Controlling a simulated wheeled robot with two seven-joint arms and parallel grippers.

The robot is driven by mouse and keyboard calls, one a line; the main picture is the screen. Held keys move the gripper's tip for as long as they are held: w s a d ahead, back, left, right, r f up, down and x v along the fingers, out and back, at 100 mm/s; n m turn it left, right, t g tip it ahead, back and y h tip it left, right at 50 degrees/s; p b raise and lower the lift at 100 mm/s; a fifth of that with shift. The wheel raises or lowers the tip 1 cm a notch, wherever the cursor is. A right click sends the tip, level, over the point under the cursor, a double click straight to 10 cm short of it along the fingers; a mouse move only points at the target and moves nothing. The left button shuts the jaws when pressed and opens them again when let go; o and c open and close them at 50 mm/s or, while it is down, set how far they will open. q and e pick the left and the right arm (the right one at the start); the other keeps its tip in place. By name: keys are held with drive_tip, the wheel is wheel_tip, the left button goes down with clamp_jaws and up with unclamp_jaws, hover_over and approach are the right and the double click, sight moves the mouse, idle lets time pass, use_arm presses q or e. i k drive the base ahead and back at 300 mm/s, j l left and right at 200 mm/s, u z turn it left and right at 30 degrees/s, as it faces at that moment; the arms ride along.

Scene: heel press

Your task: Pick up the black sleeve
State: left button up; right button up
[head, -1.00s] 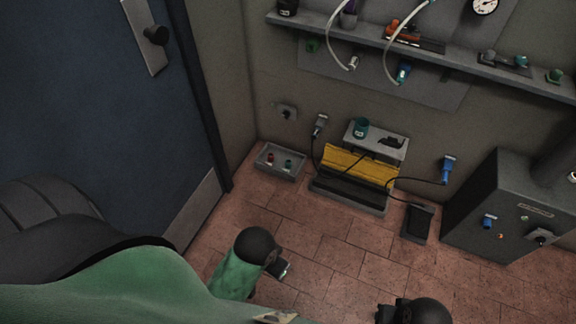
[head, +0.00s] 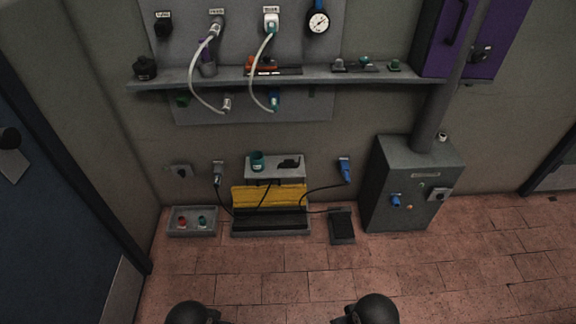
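A black, squat, round piece (head: 145,68) stands at the left end of the wall shelf; it may be the black sleeve, but I cannot tell for certain. A second dark piece (head: 289,162) lies on the grey top of the low press, right of a teal cup-shaped piece (head: 257,161). A black fitting (head: 163,27) is on the wall panel above the shelf. Only dark rounded parts of my two arms show at the bottom edge, well below and apart from all of these. Neither gripper's fingers can be seen.
The wall shelf (head: 400,79) carries several small parts, with pale hoses hanging in front. The press has a yellow front (head: 270,196). A grey tray (head: 192,233) with red and teal pieces, a black pedal (head: 342,227) and a grey cabinet (head: 400,190) stand nearby. The front floor is clear.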

sight(287, 163)
drive_tip(key=i+l+z, duration=0.45)
drive_tip(key=i+l, duration=0.75)
